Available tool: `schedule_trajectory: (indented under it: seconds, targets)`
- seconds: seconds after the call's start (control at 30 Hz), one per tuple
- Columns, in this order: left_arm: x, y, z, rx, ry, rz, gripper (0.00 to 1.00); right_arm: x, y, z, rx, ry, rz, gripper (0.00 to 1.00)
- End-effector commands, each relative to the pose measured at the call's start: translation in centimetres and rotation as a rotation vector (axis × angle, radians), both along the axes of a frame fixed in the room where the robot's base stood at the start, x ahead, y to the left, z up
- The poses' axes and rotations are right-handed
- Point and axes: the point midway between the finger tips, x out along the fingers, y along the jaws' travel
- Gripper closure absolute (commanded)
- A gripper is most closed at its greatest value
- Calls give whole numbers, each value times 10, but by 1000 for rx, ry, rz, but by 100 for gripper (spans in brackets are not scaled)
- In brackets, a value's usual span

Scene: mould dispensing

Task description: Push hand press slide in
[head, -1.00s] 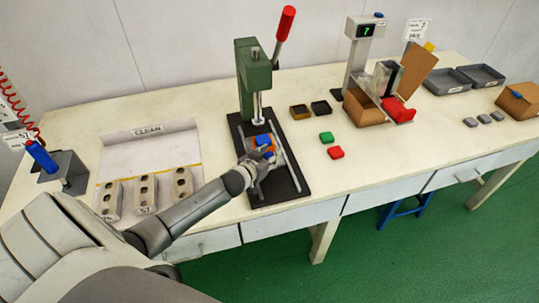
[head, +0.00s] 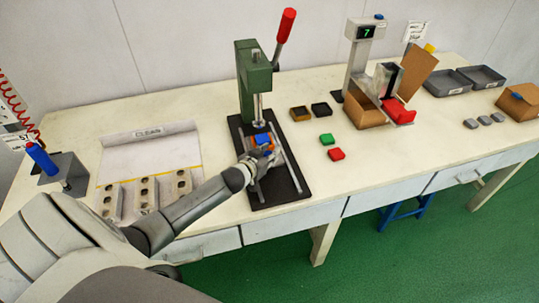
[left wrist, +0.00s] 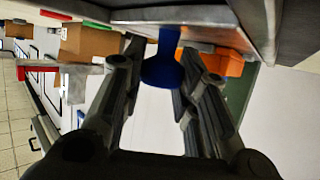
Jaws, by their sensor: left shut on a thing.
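The green hand press (head: 254,82) stands on a black base (head: 290,185) with two metal rails, its red lever (head: 285,25) raised. The press slide with an orange and blue part (head: 262,140) sits on the rails, close to under the ram (head: 259,122). My left gripper (head: 262,160) is at the front of the slide. In the left wrist view the left gripper (left wrist: 160,90) is shut on a blue knob (left wrist: 162,72) under a grey metal plate (left wrist: 190,15). An orange block (left wrist: 222,62) shows beside it. My right gripper is not in view.
Three grey mould blocks (head: 146,192) lie left of the press. A dispenser with display (head: 366,31) stands further right.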

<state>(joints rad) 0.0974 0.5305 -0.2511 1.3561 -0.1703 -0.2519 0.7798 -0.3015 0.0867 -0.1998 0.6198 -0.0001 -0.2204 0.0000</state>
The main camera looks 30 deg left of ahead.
Motion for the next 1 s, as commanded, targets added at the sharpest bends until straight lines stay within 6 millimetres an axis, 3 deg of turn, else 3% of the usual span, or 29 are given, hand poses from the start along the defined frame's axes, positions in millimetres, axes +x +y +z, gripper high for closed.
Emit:
schedule_trajectory:
  seconds: [0.2,0.57,0.6,0.63,1.0]
  targets:
    - [24,28,4,7,-9,2,100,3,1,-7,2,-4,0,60]
    - [28,34,6,7,-9,4,100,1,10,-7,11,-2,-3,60]
    - [28,34,6,7,-10,4,70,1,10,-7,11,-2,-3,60]
    - [28,34,6,7,-10,4,66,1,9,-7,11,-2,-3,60]
    - [26,33,6,5,-9,3,64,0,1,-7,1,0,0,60]
